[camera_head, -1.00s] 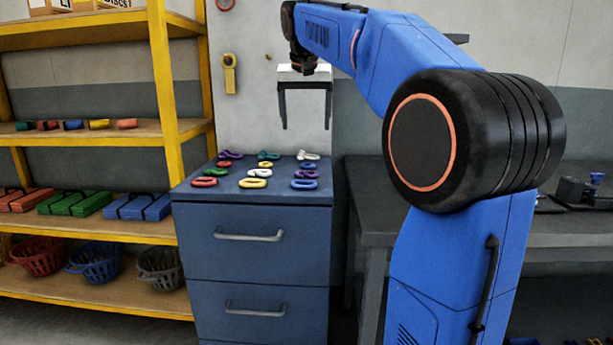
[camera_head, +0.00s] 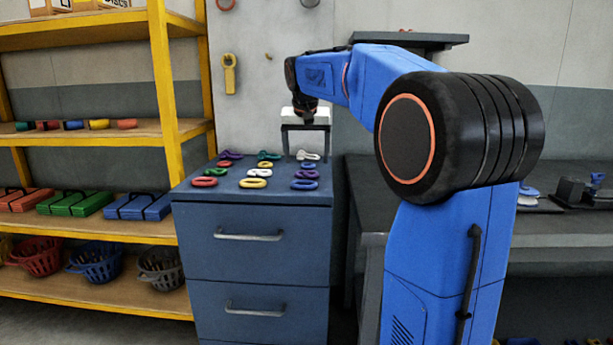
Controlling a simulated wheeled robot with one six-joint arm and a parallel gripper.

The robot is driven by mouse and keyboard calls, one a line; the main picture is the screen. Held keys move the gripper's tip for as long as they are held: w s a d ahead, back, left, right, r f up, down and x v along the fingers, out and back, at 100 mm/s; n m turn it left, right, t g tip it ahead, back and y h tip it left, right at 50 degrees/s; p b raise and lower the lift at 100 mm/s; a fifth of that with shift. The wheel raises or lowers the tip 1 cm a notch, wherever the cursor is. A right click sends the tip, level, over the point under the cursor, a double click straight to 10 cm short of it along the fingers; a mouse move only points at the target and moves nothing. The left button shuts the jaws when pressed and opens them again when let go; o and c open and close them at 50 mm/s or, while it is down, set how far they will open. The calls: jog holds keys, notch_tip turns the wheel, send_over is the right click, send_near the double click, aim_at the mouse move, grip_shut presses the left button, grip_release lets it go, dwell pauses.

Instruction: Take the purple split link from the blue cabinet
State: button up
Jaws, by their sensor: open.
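The blue cabinet (camera_head: 262,264) stands in the middle, with several coloured links laid out in rows on its top. One purple piece (camera_head: 231,155) lies at the back left of the top. Another purple piece (camera_head: 307,174), ring-like, lies at the right side, just behind a blue ring (camera_head: 304,185). Which of the two is the split link is too small to tell. My gripper (camera_head: 305,154) points down over the back right of the cabinet top, its two fingers wide apart and empty. A white piece (camera_head: 308,155) shows between the fingertips in the picture.
White, yellow, red and green pieces lie close around the purple ones. A yellow shelf (camera_head: 168,110) with baskets and cases stands at left. A dark workbench (camera_head: 375,205) stands at right, and a wall shelf (camera_head: 425,40) hangs behind my arm.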

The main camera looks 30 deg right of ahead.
aim_at(306, 178)
jog(key=x, duration=0.5)
jog(key=shift+w, duration=0.1)
jog(key=c, duration=1.3)
